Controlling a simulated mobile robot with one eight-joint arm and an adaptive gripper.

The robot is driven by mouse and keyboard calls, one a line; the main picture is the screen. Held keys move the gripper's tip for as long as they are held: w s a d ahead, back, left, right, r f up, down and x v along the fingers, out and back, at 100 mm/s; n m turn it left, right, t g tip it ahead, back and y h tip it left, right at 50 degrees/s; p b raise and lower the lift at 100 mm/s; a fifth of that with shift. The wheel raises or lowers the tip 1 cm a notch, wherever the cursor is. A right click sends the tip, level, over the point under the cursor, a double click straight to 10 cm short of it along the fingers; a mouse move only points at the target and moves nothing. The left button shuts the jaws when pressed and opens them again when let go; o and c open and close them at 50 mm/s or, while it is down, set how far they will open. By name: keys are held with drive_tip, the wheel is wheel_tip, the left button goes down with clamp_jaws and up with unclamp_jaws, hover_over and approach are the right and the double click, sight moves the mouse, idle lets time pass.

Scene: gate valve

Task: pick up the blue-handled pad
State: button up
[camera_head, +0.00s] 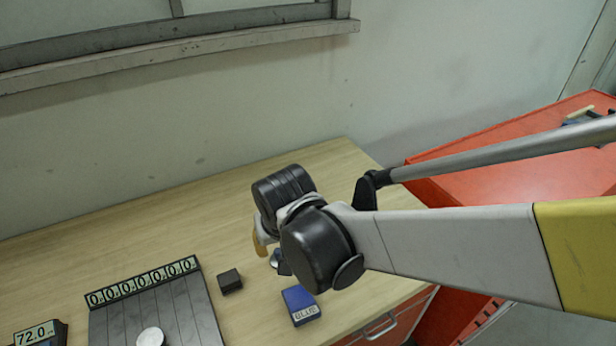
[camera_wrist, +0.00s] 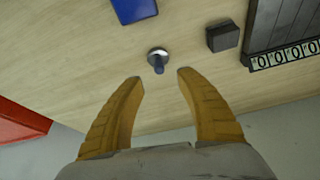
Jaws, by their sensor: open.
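The blue-handled pad (camera_wrist: 158,60) stands on the wooden table in the wrist view, a small round metal base with a short blue handle. It lies just beyond my open fingertips, roughly centred between them. My gripper (camera_wrist: 160,77) is open, with two orange fingers apart and nothing between them. In the head view the pad (camera_head: 276,259) shows only in part beside my arm, which hides the rest. One orange finger (camera_head: 259,238) shows there, to the left of my dark wrist joint. I cannot tell the exact height of the fingers above the table.
A blue box marked BLUE (camera_head: 301,305) and a small dark block (camera_head: 229,281) stand near the pad. A dark grooved plate (camera_head: 155,312) with a digit strip is at left, near a 72.0 display (camera_head: 40,333). A red cabinet (camera_head: 500,160) stands right; the table's back is clear.

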sight(278, 253)
drive_tip(key=b+x, duration=0.1)
drive_tip(key=x, duration=0.3)
drive_tip(key=shift+s+a+f, duration=0.1)
drive_tip(key=shift+s, duration=0.05)
drive_tip(key=b+x, duration=0.1)
drive_tip(key=x, duration=0.2)
drive_tip(key=b+x, duration=0.1)
drive_tip(key=x, duration=0.1)
drive_tip(key=shift+w+f+b, duration=0.2)
drive_tip(key=shift+w+b, duration=0.1)
drive_tip(key=shift+w, duration=0.05)
drive_tip(key=shift+r, duration=0.1)
clamp_jaws()
